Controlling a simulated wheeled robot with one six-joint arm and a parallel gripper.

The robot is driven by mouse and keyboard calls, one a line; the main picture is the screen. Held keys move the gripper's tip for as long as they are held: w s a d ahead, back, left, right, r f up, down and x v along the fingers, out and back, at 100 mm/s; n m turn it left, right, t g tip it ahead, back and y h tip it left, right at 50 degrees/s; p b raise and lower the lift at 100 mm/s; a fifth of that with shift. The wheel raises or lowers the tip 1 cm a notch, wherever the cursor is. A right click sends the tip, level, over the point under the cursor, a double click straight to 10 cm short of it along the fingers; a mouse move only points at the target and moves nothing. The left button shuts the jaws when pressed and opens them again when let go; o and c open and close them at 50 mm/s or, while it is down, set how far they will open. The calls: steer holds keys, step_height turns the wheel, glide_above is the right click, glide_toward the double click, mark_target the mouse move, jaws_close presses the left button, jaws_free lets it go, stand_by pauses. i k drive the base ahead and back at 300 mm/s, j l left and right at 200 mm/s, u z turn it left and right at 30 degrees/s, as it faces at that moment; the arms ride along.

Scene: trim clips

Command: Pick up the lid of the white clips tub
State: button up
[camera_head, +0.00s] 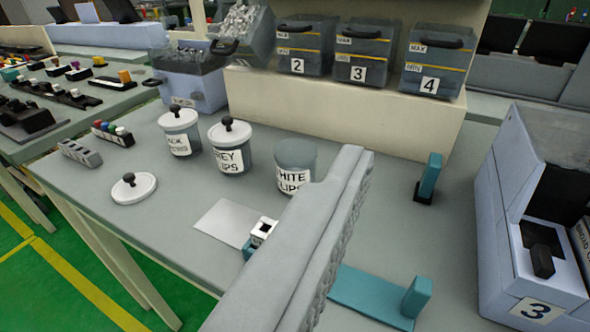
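The white clips tub (297,163) is a clear grey round tub with a label reading "WHITE CLIPS", part of which is hidden behind a long grey ribbed piece. It stands on the grey table with no lid on it. A round white lid (134,190) with a black knob lies flat on the table, to the left of the tubs, near the table's left edge. I cannot tell from its looks which tub it belongs to. The grey clips tub (230,157) and another labelled tub (180,141) each wear a similar lid. My gripper is not in view.
A long grey ribbed piece (300,250) crosses the front middle, by a teal fixture (365,296) with upright posts. A light sheet (228,222) lies near it. Numbered bins (365,55) stand on a shelf behind. A bin marked 3 (540,290) is at right.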

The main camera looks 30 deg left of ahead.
mark_target(133, 188)
steer(key=u, duration=1.35)
